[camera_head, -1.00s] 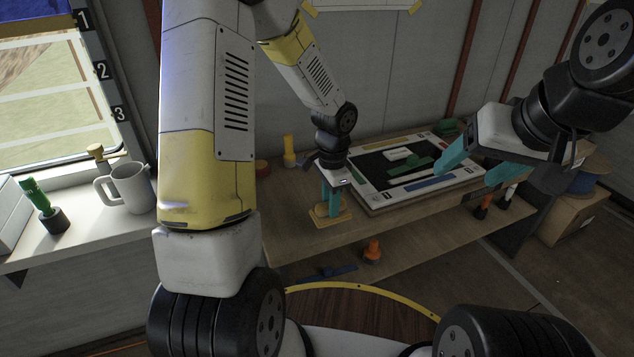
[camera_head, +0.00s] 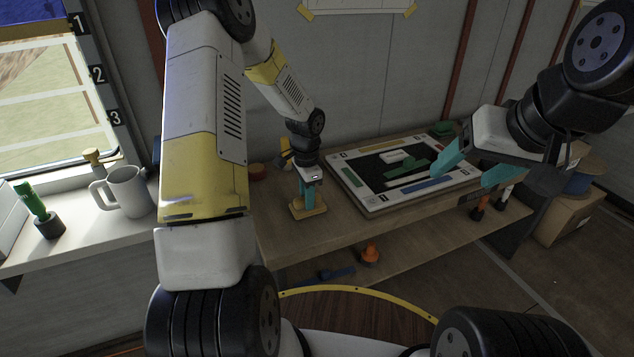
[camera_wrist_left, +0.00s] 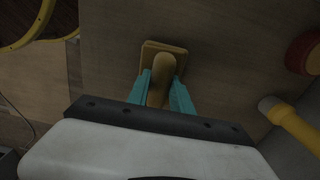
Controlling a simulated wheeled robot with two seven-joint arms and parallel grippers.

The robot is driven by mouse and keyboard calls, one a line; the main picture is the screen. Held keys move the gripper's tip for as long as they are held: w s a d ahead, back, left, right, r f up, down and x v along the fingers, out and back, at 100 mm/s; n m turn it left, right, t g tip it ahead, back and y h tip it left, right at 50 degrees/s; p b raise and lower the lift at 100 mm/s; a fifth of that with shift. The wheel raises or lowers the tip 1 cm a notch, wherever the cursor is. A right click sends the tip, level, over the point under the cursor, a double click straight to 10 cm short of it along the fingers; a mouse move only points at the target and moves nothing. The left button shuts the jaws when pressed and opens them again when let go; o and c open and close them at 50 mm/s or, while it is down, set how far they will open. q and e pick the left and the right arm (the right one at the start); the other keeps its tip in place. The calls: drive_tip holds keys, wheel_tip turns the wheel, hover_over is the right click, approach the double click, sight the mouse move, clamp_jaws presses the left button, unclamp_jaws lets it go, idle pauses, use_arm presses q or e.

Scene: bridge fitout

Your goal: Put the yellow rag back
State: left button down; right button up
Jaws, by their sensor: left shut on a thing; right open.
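The yellow rag (camera_head: 309,210) is a flat, squarish tan-yellow piece with a raised middle part. My left gripper (camera_head: 307,193) is shut on that raised part, with the flat part below its fingertips. In the left wrist view the rag (camera_wrist_left: 160,60) shows between and beyond the teal fingers of the left gripper (camera_wrist_left: 163,85). The rag is at or just above the left part of the wooden bench; I cannot tell whether it touches. My right gripper (camera_head: 474,166) is open and empty, over the right part of the bench.
A white-framed board (camera_head: 375,203) with green and white pieces lies right of the rag on the bench (camera_head: 340,228). A red round thing (camera_head: 258,172) and a yellow-handled thing (camera_wrist_left: 292,122) stand near the left gripper. A mug (camera_head: 128,192) stands on the window sill.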

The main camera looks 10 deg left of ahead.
use_arm(q)
drive_tip(key=shift+f, duration=0.1)
drive_tip(key=c, duration=1.1)
unclamp_jaws()
drive_tip(key=shift+c, duration=0.2)
wheel_tip(320, 180, up, 12)
drive_tip(key=s+r+n+t, duration=0.3)
drive_tip(key=s+r+n, duration=0.2)
drive_tip(key=s+r, duration=0.8)
drive_tip(key=s+d+r+n+t+h, duration=0.2)
drive_tip(key=s+r+n, duration=0.3)
drive_tip(key=s, duration=0.6)
drive_tip(key=shift+d+r+n+t, duration=0.15)
drive_tip(key=shift+r+n+t, duration=0.15)
drive_tip(key=shift+t, duration=0.3)
drive_tip(key=shift+s, duration=0.1)
